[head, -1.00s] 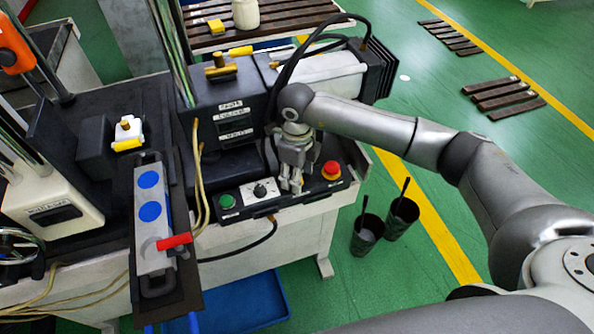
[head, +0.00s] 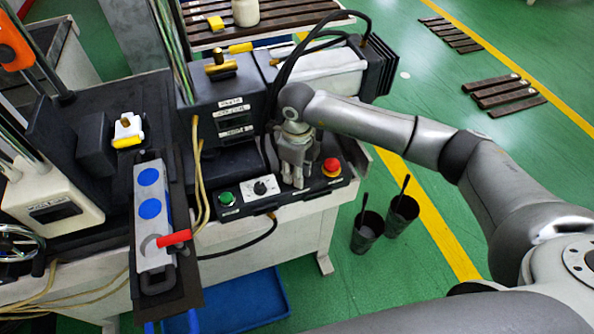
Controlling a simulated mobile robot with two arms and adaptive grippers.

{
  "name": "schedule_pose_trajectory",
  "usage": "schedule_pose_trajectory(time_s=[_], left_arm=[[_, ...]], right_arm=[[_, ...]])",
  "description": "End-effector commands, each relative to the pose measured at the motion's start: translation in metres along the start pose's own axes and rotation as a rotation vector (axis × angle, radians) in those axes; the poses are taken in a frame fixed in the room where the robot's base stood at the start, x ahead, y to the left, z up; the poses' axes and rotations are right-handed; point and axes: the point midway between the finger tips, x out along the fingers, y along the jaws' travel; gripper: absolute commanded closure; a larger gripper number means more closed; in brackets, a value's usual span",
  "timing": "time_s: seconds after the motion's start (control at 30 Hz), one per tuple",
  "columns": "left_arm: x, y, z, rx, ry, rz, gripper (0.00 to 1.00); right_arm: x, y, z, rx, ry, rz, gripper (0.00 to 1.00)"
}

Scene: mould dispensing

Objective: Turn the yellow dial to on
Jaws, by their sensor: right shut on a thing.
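My right gripper (head: 298,183) points down at the black control panel (head: 236,210) on the front of the machine. Its fingers are closed together at the panel surface, between a black-knobbed selector (head: 261,188) on a white plate and a red mushroom button (head: 331,167). The fingers cover the spot they grip, so the yellow dial is hidden there and its setting cannot be read. No other yellow dial shows on the panel. A green button (head: 227,199) sits at the panel's left end. My left gripper is not in view.
A grey box with blue discs and a red lever (head: 174,239) stands left of the panel. A brass-topped black unit (head: 220,66) rises behind, with black hoses near my wrist. Two dark cups (head: 366,232) stand on the green floor at right. A blue tray (head: 255,300) lies below.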

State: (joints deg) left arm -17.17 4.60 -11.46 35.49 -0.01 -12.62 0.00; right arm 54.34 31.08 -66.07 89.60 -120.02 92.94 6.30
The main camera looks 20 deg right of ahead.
Motion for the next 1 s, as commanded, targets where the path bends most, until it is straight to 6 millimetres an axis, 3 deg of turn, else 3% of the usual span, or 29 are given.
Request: schedule_pose_trajectory(time_s=[0.27, 1.0], left_arm=[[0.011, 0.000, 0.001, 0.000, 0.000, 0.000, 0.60], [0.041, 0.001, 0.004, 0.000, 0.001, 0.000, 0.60]], right_arm=[[0.002, 0.000, 0.000, 0.155, -0.001, 0.000, 0.98], [0.001, 0.000, 0.000, 0.841, -0.001, 0.000, 0.98]])
